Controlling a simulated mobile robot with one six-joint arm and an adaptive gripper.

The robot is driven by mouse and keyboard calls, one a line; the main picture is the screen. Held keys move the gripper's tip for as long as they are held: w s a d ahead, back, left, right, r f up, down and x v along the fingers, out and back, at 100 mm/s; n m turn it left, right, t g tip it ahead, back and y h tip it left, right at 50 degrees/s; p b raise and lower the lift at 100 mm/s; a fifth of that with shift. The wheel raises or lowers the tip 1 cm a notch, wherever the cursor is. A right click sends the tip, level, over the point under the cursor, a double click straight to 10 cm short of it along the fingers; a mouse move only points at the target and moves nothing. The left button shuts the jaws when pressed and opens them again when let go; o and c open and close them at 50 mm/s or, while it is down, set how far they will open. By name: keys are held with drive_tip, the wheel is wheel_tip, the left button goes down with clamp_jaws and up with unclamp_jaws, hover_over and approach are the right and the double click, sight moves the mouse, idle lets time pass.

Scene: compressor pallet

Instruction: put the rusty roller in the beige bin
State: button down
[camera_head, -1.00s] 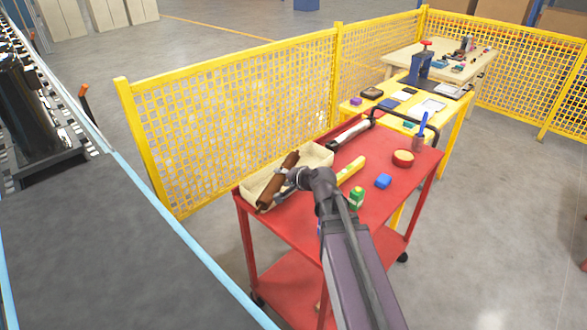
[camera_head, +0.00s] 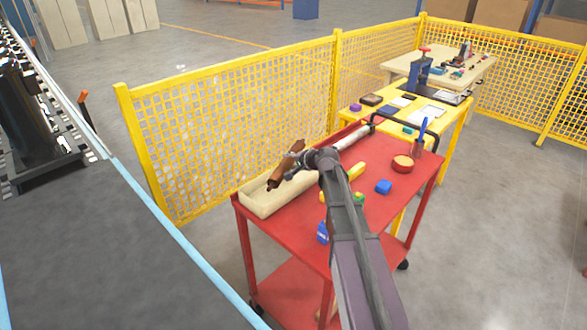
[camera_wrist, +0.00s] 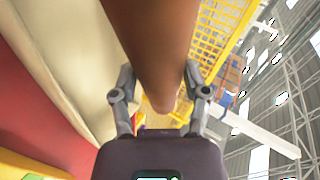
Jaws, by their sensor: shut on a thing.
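The rusty roller (camera_head: 285,166) is a brown cylinder with narrow ends. It is tilted above the beige bin (camera_head: 262,207), a shallow tray at the left end of the red cart's top. My gripper (camera_head: 301,170) is shut on the roller. In the wrist view the roller (camera_wrist: 150,35) runs between the two fingers of my gripper (camera_wrist: 159,85), and the bin (camera_wrist: 75,50) shows on the left. The roller and my gripper hide part of the bin; its visible inside looks empty.
The red cart (camera_head: 300,222) also bears a pale roller (camera_head: 352,138), a blue block (camera_head: 383,187), a red round tub (camera_head: 402,164), a yellow piece (camera_head: 356,171) and a blue bottle (camera_head: 323,232). A yellow mesh fence (camera_head: 230,125) stands close behind it.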

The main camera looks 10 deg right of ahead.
drive_tip(key=shift+w, duration=0.1)
drive_tip(key=shift+w+d, duration=0.15)
drive_tip(key=shift+w, duration=0.05)
drive_tip(key=shift+w+d+f+b, duration=0.15)
drive_tip(key=shift+w+f+b, duration=0.2)
drive_tip(key=shift+f+b, duration=1.5)
drive_tip(key=shift+c, duration=0.4)
unclamp_jaws()
drive_tip(key=shift+r, duration=0.1)
